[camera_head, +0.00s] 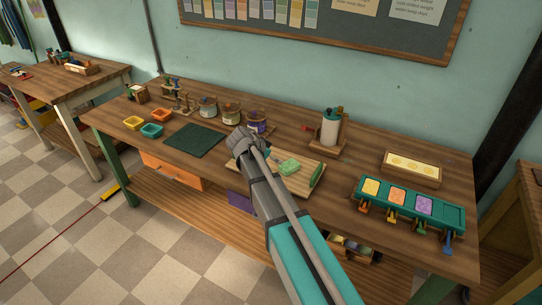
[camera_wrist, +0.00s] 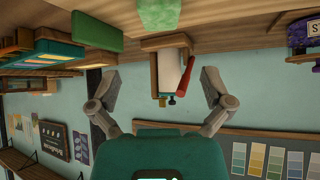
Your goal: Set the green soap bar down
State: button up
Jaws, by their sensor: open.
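The green soap bar (camera_head: 289,167) lies on a pale wooden board (camera_head: 301,185) near the middle of the workbench. In the wrist view the soap bar (camera_wrist: 158,14) shows at the top edge, partly cut off and beyond the fingertips. My gripper (camera_head: 240,140) is just left of the board in the head view, apart from the soap. In the wrist view my gripper (camera_wrist: 159,76) has its two fingers spread wide with nothing between them. My forearm covers part of the board's left side in the head view.
A dark green mat (camera_head: 194,140) lies left of my gripper, with several tins behind. A white roll on a stand (camera_head: 330,128) is behind the board. A teal tray (camera_head: 410,205) with coloured blocks and a cream mould (camera_head: 412,168) are at right. Bare bench separates them.

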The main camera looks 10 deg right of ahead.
dwell(0.5)
jog(key=s+d+f+n+g+y, duration=0.1)
jog(key=s+n, duration=0.1)
jog(key=s, duration=0.2)
jog(key=s+d+f+n+g+y, duration=0.1)
jog(key=s+d, duration=0.1)
jog(key=s, duration=0.3)
jog(key=s+d+f+n+y, duration=0.1)
jog(key=s+d+f+n, duration=0.1)
jog(key=s, duration=0.2)
jog(key=shift+s+d+n+g+y, duration=0.2)
jog(key=shift+n+g+y, duration=0.1)
jog(key=shift+g+y, duration=0.1)
jog(key=s+f+n+g+y, duration=0.1)
jog(key=s+n+y, duration=0.3)
jog(key=s, duration=0.7)
jog(key=shift+s+f+n+g, duration=0.2)
jog(key=shift+n+g, duration=0.2)
jog(key=shift+n, duration=0.7)
